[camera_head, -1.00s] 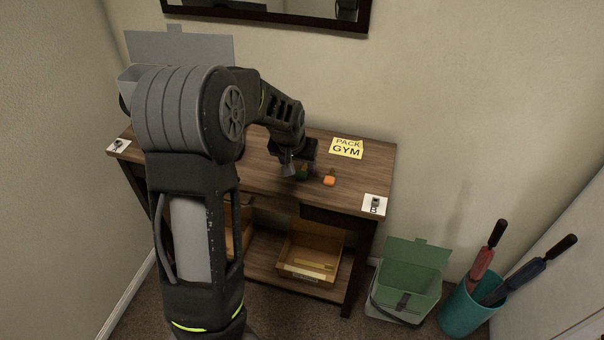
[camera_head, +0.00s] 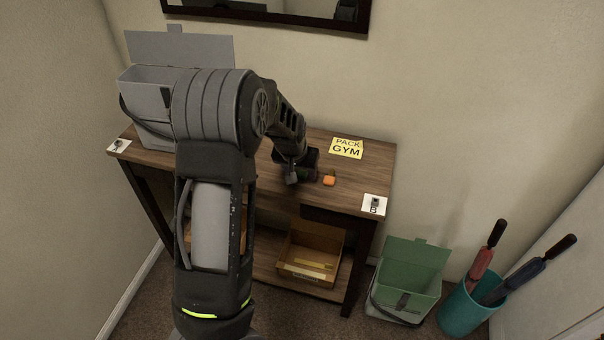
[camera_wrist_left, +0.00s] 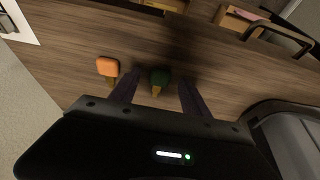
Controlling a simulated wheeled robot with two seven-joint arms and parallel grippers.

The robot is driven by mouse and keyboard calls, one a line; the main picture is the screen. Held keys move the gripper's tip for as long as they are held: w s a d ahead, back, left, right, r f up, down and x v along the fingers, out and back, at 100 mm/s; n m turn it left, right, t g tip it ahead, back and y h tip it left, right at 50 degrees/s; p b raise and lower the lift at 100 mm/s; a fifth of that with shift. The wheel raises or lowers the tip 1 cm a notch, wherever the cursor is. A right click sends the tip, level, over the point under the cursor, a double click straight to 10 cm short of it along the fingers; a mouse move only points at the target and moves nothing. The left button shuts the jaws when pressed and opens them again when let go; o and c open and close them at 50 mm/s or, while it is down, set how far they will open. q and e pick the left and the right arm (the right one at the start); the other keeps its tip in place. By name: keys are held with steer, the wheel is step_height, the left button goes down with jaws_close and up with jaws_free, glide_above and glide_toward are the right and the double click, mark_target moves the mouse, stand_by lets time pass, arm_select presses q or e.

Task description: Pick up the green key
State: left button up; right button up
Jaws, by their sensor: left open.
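My right gripper is not in view.
The table (camera_head: 345,196) has a yellow "PACK GYM" note (camera_head: 347,148) at the back. A grey lidded box (camera_head: 150,95) stands at the left end. A green box (camera_head: 408,283) and a teal bin (camera_head: 468,311) stand on the floor at right.

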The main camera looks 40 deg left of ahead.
mark_target(300, 176)
arm_select(q)
jaws_close()
stand_by(0.4)
steer(key=shift+r, duration=0.15)
step_height(300, 176, up, 10)
stand_by(0.5)
steer(key=shift+f, duration=0.2)
stand_by(0.4)
